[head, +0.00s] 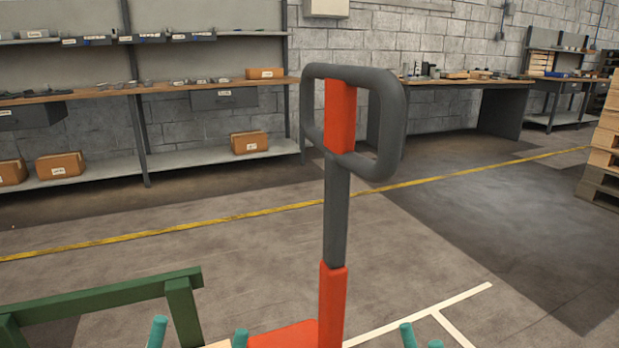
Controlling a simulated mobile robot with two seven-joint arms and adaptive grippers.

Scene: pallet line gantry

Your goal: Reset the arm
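Two teal fingertips of my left gripper (199,337) rise from the bottom edge of the head view, left of centre. They stand wide apart, with nothing visibly held between them. Two teal fingertips of my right gripper (421,340) show at the bottom edge, right of centre. They are closer together, with a small gap between them and nothing visibly held. The rest of both grippers and both arms lie below the picture. An upright orange and grey pallet-truck handle (336,215) with a grey loop grip stands between the grippers.
A green frame (95,298) is at lower left. A shelving unit (150,90) with brown boxes lines the back wall. A workbench (465,82) stands behind, and stacked pallets (603,160) are at the right edge. The floor beyond the yellow line (235,216) is mostly clear.

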